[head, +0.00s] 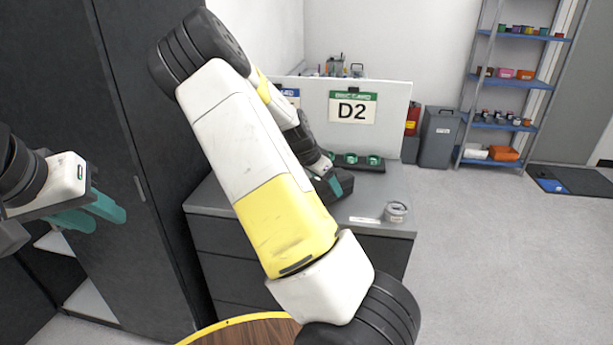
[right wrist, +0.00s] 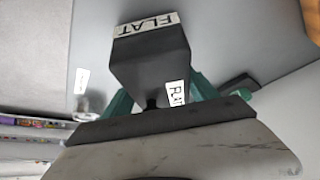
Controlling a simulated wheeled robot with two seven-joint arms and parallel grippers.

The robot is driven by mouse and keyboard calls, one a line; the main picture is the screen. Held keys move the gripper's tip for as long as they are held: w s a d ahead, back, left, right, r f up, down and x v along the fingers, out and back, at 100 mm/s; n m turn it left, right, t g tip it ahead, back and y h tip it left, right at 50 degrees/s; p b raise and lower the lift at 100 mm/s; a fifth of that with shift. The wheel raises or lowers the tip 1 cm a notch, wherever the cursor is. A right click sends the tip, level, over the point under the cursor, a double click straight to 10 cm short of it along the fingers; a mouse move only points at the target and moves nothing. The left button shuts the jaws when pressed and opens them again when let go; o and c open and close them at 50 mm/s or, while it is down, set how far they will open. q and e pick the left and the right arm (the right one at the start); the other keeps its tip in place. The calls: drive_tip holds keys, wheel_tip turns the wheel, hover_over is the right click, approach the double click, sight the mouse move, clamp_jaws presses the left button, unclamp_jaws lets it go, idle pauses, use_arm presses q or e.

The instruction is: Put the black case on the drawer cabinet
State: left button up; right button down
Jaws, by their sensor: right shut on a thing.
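The black case (right wrist: 150,70) shows in the right wrist view as a dark box with white FLAT labels. My right gripper (right wrist: 162,98) is shut on it, a teal finger on either side. In the head view the right gripper (head: 340,184) is over the grey top of the drawer cabinet (head: 385,229); my arm hides much of it and of the case. I cannot tell whether the case touches the top. My left gripper (head: 88,214) is at the far left, open and empty, in front of the dark cupboard.
A black holder with green cups (head: 357,161) stands at the back of the cabinet top. A grey round container (head: 396,211) and a white label (head: 364,220) are at the front right. A white panel with a D2 sign (head: 352,107) rises behind. A wooden round table (head: 245,334) is below.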

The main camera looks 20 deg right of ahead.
drive_tip(key=shift+c, duration=1.2)
unclamp_jaws()
